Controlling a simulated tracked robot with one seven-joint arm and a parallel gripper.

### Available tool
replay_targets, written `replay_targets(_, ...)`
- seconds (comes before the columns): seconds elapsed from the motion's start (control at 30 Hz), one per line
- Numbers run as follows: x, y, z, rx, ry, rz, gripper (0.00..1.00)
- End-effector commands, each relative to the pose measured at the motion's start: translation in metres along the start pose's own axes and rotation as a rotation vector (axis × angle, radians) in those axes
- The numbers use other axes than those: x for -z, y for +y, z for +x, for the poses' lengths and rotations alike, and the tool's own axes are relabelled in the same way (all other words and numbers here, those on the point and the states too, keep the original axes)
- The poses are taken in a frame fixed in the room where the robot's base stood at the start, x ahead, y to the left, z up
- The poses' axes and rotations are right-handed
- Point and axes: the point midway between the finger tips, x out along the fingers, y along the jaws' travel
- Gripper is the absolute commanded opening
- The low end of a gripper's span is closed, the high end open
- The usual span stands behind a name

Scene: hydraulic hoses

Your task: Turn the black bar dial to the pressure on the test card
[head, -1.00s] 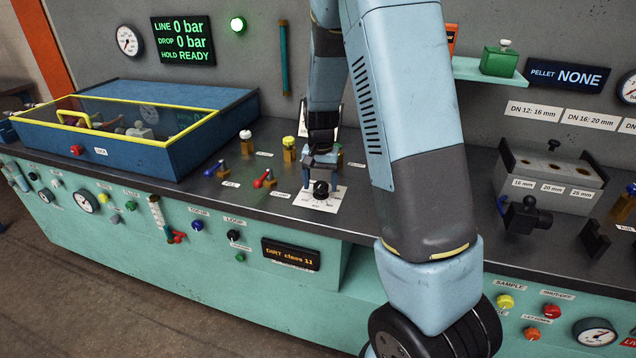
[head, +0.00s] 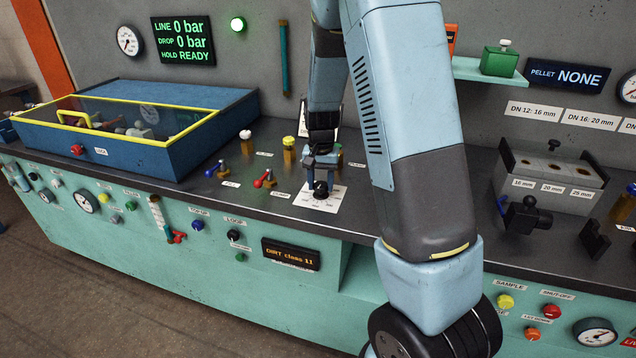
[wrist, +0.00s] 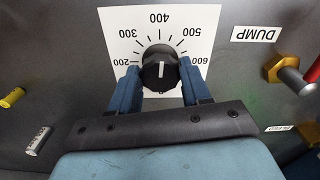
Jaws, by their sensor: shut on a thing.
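The black bar dial (wrist: 160,72) sits on a white scale plate (wrist: 203,30) marked from 200 to 600 in the wrist view. Its white pointer line points almost straight up, near 400. In the head view the dial (head: 321,192) shows below my gripper, at the front of the bench top. My gripper (wrist: 159,80) has a blue finger on either side of the dial and is shut on it. In the head view my gripper (head: 320,178) points down at the dial. A white card behind my arm is mostly hidden, and I cannot read it.
The display (head: 184,41) reads LINE 0 bar, DROP 0 bar, HOLD READY. A red-handled valve (head: 265,179) and a yellow-capped post (head: 289,150) stand left of the dial. A blue tray with a yellow-framed cover (head: 130,142) is farther left.

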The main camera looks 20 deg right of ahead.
Motion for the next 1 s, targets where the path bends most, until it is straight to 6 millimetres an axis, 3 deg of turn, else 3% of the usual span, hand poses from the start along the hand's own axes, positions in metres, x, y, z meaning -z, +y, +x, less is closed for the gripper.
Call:
replay_targets(0.43, 0.0002, -0.0013, -0.0006, 0.002, 0.002, -0.1, 0.17)
replay_targets(0.47, 0.0002, -0.0013, -0.0006, 0.002, 0.002, -0.1, 0.49)
replay_targets(0.5, 0.0002, -0.0013, -0.0006, 0.002, 0.002, -0.1, 0.53)
replay_targets(0.7, 0.0001, -0.0008, -0.0003, 0.001, 0.001, -0.099, 0.72)
replay_targets(1.0, 0.0002, -0.0006, -0.0024, 0.001, 0.001, -0.099, 0.73)
